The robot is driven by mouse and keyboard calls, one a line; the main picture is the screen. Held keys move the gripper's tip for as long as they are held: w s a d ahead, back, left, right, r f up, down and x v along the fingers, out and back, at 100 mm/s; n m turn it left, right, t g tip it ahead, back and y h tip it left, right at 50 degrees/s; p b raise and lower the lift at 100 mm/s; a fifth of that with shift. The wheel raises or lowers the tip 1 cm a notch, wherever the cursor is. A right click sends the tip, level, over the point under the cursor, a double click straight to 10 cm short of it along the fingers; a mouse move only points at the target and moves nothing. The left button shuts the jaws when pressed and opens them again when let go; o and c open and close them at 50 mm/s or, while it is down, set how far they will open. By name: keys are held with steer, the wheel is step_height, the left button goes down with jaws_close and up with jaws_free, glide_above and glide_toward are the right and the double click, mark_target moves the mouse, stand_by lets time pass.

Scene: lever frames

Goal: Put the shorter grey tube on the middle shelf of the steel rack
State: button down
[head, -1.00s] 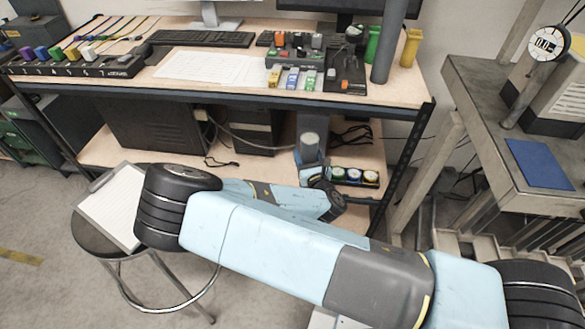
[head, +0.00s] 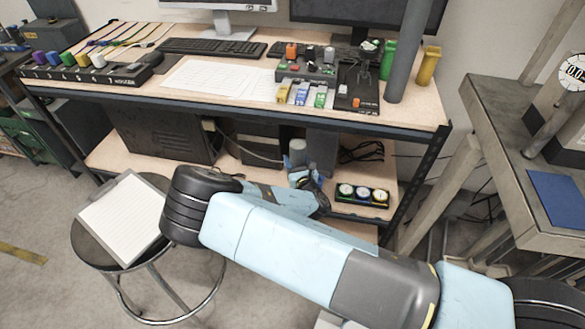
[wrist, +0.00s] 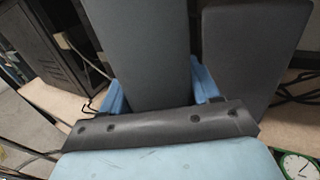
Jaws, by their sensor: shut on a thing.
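The shorter grey tube (head: 298,152) stands roughly upright in my gripper (head: 308,181), at the lower wooden shelf of the rack (head: 152,168). In the wrist view the tube (wrist: 140,45) fills the space between the blue fingers of my gripper (wrist: 160,92), which are shut on it. Its lower end is hidden, so I cannot tell whether it touches the shelf. A taller grey tube (head: 407,50) stands on the rack's top at the right.
A dark box (head: 322,150) stands close right of the held tube. A black tray of gauges (head: 362,195) lies right of my gripper. A dark computer case (head: 165,132) is to the left. A stool with a clipboard (head: 122,218) stands in front.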

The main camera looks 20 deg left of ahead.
steer(key=w+a+f, duration=0.3)
steer(key=w+f, duration=0.1)
steer(key=f, duration=0.5)
steer(key=shift+a, duration=0.3)
steer(key=shift+w+f, duration=0.1)
steer(key=shift+c, duration=1.2)
jaws_free()
steer(key=shift+f, duration=0.1)
steer(key=v, duration=1.2)
steer(key=shift+d, duration=0.1)
